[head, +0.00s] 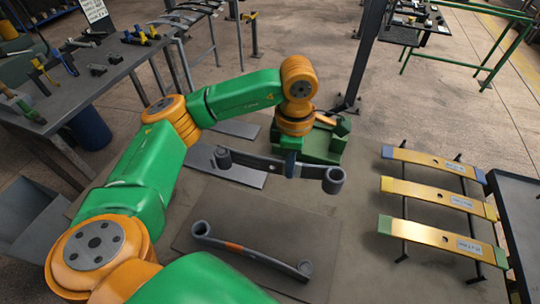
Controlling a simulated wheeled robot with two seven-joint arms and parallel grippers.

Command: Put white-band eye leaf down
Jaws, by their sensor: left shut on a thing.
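My left gripper (290,163) is shut on the middle of a dark grey eye leaf (255,162) with a rolled eye at each end. I take it for the white-band eye leaf, but its band is hidden by the fingers. The leaf lies crosswise, and a grey plate shows below its left part. I cannot tell whether it touches anything below. A second grey eye leaf (250,252) with an orange band lies on the dark mat (190,222) in front. My right gripper is not in view.
Three gold leaves with blue, yellow and green ends (440,162) lie across a black rack (403,235) at right. A grey-topped cart (515,205) stands at the right edge. A workbench with tools (95,85) is at upper left. A dark post (367,50) rises behind.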

